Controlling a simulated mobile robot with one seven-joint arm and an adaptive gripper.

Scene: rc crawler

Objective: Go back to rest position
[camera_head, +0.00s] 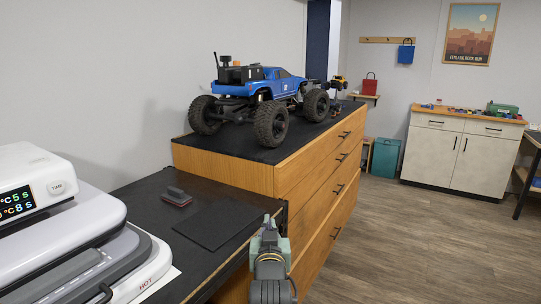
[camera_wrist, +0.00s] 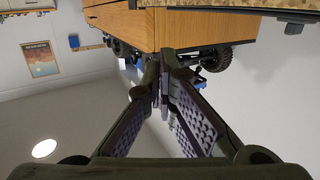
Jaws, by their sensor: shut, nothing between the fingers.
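My gripper shows in the wrist view (camera_wrist: 160,88) with its two fingers together at the tips and nothing between them. In the head view, my arm rises at the bottom centre, in front of the black table's right edge; the fingertips cannot be made out clearly there. The blue RC crawler (camera_head: 262,88) stands on its wheels on the black mat of the wooden drawer cabinet (camera_head: 310,172), apart from my gripper. In the wrist view, the cabinet (camera_wrist: 195,28) appears upside down, with the crawler's wheels partly hidden behind my fingers.
A black table (camera_head: 140,205) at left holds a white heat press (camera_head: 70,240) marked HOT and a small dark block with a red base (camera_head: 176,196). A white cabinet (camera_head: 455,155) stands at the back right. The wooden floor (camera_head: 420,235) at right is clear.

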